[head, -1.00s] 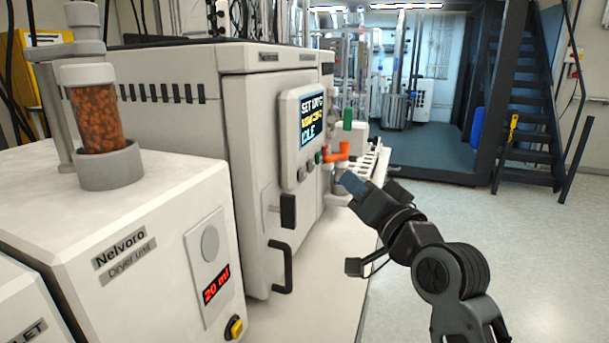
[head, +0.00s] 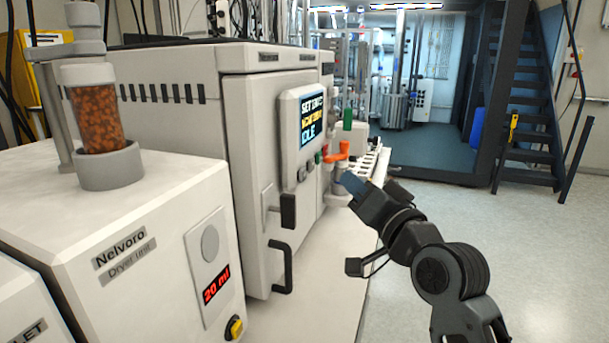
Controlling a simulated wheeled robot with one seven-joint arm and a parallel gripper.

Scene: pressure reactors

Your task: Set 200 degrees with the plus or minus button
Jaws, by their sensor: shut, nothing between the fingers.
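The reactor cabinet (head: 275,95) is white, with a tilted control panel on its front. Its screen (head: 312,118) shows a SET line, a second yellow line and IDLE; the digits are too blurred to read surely. Small grey round buttons (head: 303,174) sit below the screen, with a green one (head: 318,157) to their right. Plus and minus marks are too small to see. My gripper (head: 350,183) is shut and empty, its blue-grey tips pointing toward the panel, to the right of the buttons. It appears apart from them, though depth is hard to judge.
A Nelvoro dryer unit (head: 150,225) with a red 20 ml display stands at front left. Black handles (head: 281,268) stick out from the cabinet. Orange and green fittings (head: 343,147) stand beyond the panel, near my gripper. Open floor (head: 540,240) lies to the right.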

